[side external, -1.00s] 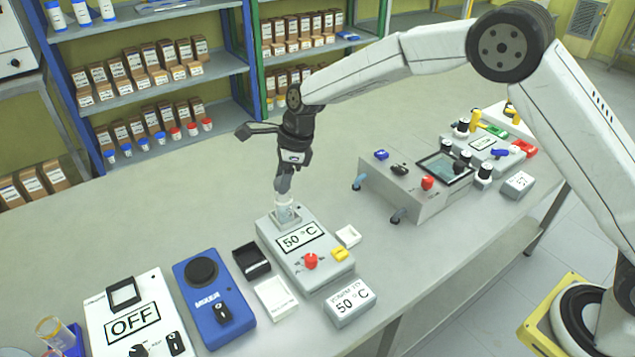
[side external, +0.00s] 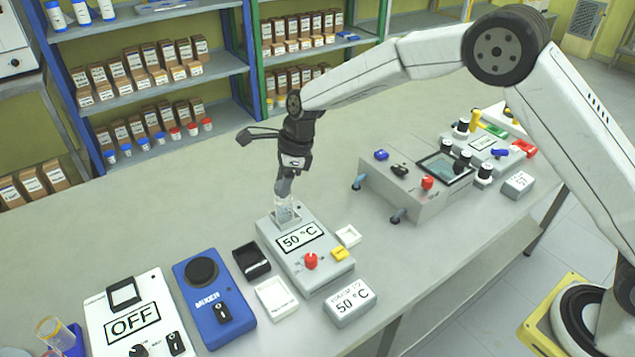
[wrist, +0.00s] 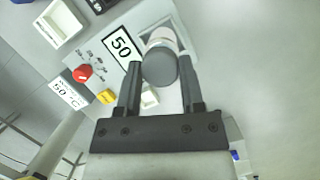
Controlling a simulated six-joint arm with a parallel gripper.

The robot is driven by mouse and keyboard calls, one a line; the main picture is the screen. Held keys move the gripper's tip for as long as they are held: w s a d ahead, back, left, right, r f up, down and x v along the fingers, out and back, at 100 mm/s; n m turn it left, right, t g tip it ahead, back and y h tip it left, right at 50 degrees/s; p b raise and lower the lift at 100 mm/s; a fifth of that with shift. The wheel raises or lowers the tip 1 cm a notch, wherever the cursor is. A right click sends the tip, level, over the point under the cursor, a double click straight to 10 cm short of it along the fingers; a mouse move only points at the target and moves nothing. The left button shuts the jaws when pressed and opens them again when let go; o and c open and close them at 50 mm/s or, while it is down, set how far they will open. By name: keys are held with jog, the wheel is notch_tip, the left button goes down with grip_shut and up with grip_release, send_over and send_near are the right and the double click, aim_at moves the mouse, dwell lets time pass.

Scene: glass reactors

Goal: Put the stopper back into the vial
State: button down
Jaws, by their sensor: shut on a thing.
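My gripper (wrist: 159,72) is shut on the dark grey round stopper (wrist: 159,70), pointing down over the heating device. The clear glass vial (side external: 284,209) stands upright in the square holder at the back of this device, directly below my gripper. In the wrist view, a pale rim (wrist: 161,38) shows just beyond the stopper. The stopper is at or just above the vial mouth; I cannot tell whether it is seated. In the side view, my fingers hide most of the stopper.
The heating device (side external: 318,268) reads 50 °C. A black tray (side external: 252,262) and white trays lie beside it. A blue mixer (side external: 214,302) and a device reading OFF (side external: 134,322) stand at left. A grey box with a screen (side external: 415,190) stands at right.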

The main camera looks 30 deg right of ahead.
jog(key=shift+f, duration=0.45)
dwell(0.3)
grip_release()
dwell(0.4)
jog(key=shift+r, duration=0.1)
jog(key=shift+r, duration=3.45)
